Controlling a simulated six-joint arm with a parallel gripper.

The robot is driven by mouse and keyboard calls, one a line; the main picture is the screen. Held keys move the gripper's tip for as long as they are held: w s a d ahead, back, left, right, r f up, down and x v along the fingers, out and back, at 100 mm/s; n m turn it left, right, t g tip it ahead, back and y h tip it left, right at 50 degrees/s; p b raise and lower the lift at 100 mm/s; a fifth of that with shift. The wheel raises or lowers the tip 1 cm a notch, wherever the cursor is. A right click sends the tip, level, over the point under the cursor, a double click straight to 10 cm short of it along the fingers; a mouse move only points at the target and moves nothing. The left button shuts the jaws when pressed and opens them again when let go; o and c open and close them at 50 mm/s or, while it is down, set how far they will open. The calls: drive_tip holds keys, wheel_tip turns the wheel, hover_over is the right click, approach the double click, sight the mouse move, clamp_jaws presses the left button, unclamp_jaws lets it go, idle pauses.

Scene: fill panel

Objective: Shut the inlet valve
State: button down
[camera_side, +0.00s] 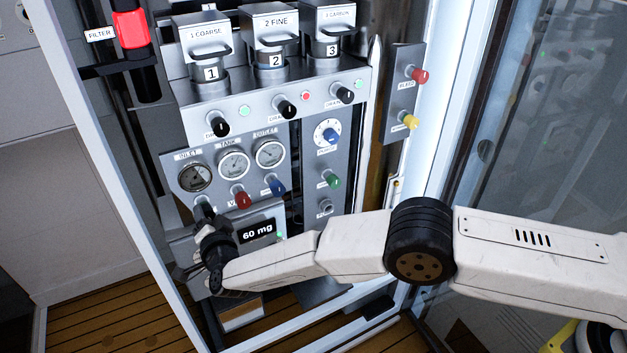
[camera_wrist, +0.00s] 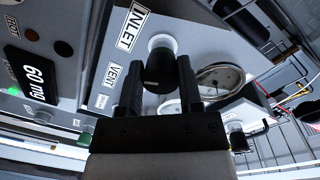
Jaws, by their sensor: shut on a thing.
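The inlet valve is a black knob (camera_wrist: 158,68) on a pale round collar, beside the label INLET (camera_wrist: 131,27) in the wrist view. My gripper (camera_wrist: 158,75) has one dark finger on each side of this knob and is shut on it. In the side view my gripper (camera_side: 205,217) reaches the panel's lower left, below the inlet gauge (camera_side: 195,177). There it covers most of the knob, and the knob's turn angle cannot be read.
A red knob (camera_side: 241,198) and a blue knob (camera_side: 276,186) sit close to the right of my gripper. The 60 mg display (camera_side: 257,231) is just below them. Three numbered canisters (camera_side: 275,50) stand above. A glass door (camera_side: 545,120) is at the right.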

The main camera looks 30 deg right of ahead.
drive_tip(key=m, duration=0.7)
drive_tip(key=shift+r+y, duration=0.15)
drive_tip(key=shift+y, duration=0.25)
drive_tip(key=m, duration=0.3)
drive_tip(key=shift+m, duration=0.3)
drive_tip(key=m, duration=0.3)
drive_tip(key=shift+r, duration=0.1)
drive_tip(key=m, duration=0.4)
drive_tip(key=shift+d+y, duration=0.1)
drive_tip(key=shift+y, duration=0.2)
drive_tip(key=m, duration=0.3)
drive_tip(key=shift+m+t, duration=0.3)
drive_tip(key=m, duration=0.3)
drive_tip(key=shift+d+m, duration=0.1)
drive_tip(key=shift+m, duration=2.1)
